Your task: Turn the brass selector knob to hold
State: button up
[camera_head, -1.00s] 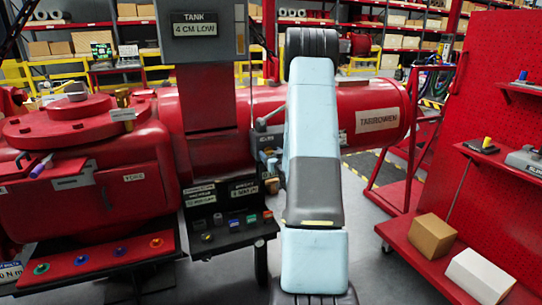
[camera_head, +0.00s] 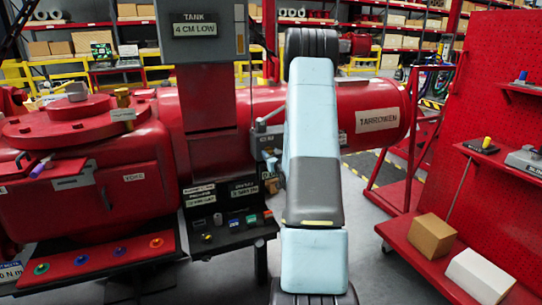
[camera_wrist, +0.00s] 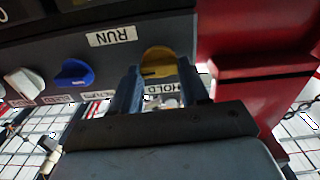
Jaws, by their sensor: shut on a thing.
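The brass selector knob (camera_wrist: 157,58) shows in the wrist view on the underside of a dark panel, with a dark line across its face. My gripper (camera_wrist: 160,76) has its two blue fingers on either side of the knob and is shut on it. A RUN label (camera_wrist: 112,37), upside down in this view, sits to the left of the knob. A HOLD label (camera_wrist: 160,88) shows between the fingers, partly hidden by them. In the head view my arm stands in front, and the knob and fingertips cannot be made out.
In the wrist view a blue knob (camera_wrist: 73,73) and a white knob (camera_wrist: 24,83) sit left of the brass knob. A red post (camera_wrist: 245,75) stands close on the right. In the head view a red cart (camera_head: 440,255) with boxes stands at right and a red tank (camera_head: 375,112) behind.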

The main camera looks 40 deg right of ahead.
jog(key=shift+n, duration=0.3)
jog(key=n, duration=0.3)
jog(key=shift+a+n, duration=0.2)
jog(key=shift+n, duration=0.1)
jog(key=n, duration=0.3)
jog(key=shift+a+f+n, duration=0.1)
jog(key=shift+f+n, duration=0.05)
jog(key=shift+n, duration=0.25)
jog(key=shift+a+f+n, duration=0.1)
jog(key=shift+f+n, duration=0.05)
jog(key=shift+n, duration=1.9)
jog(key=shift+a+f+n, duration=0.1)
jog(key=shift+n, duration=1.95)
jog(key=shift+f, duration=0.1)
jog(key=o, duration=1.1)
jog(key=shift+d, duration=0.15)
jog(key=shift+c, duration=0.2)
jog(key=shift+r, duration=0.2)
